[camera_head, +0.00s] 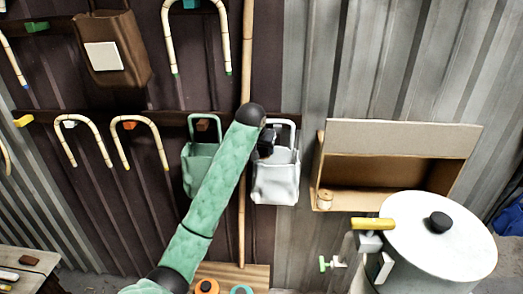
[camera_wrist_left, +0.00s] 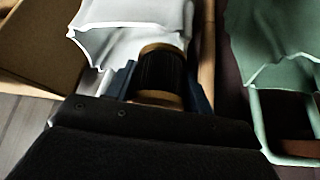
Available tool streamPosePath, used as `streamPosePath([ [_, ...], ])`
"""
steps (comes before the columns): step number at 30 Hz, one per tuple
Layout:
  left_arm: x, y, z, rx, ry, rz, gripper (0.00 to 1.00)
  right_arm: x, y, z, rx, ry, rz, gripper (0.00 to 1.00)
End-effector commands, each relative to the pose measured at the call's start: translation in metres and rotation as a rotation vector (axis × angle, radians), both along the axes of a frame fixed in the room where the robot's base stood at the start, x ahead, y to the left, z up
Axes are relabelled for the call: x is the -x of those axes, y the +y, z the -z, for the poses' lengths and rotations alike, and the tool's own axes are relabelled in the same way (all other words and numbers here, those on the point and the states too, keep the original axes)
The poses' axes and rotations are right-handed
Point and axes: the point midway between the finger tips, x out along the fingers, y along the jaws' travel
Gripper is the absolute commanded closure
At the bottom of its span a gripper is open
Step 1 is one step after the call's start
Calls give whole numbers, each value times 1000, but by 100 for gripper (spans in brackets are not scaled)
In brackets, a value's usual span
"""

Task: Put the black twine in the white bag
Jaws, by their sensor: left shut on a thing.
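The black twine is a dark spool with tan ends (camera_wrist_left: 161,72), seen in the left wrist view between my left gripper's blue fingers. My left gripper (camera_head: 267,143) is shut on it at the top of the white bag (camera_head: 276,184). The white bag hangs on the wall and also fills the top of the left wrist view (camera_wrist_left: 125,18). The spool overlaps the bag's mouth there; I cannot tell if it is inside the rim. In the head view my arm and gripper mostly hide the twine. My right gripper is not in view.
A green bag (camera_head: 195,158) hangs just left of the white bag, partly behind my left arm. An open cardboard box (camera_head: 395,140) with a small spool (camera_head: 324,199) is at right. A white drum (camera_head: 440,250) stands below it. Curved canes (camera_head: 148,122) hang at left.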

Motion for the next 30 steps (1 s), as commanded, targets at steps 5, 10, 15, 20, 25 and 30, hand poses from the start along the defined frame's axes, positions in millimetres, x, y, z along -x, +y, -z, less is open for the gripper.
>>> streamPosePath([
  [5, -3, 0, 0, 0, 0, 0, 84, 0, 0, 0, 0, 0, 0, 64],
  [10, -3, 0, 0, 0, 0, 0, 84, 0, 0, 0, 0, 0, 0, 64],
  [15, -3, 0, 0, 0, 0, 0, 30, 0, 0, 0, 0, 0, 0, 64],
  [20, -3, 0, 0, 0, 0, 0, 22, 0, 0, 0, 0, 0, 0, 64],
  [25, -3, 0, 0, 0, 0, 0, 22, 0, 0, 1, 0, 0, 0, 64],
  [30, 3, 2, -9, 0, -3, 1, 22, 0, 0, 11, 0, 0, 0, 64],
])
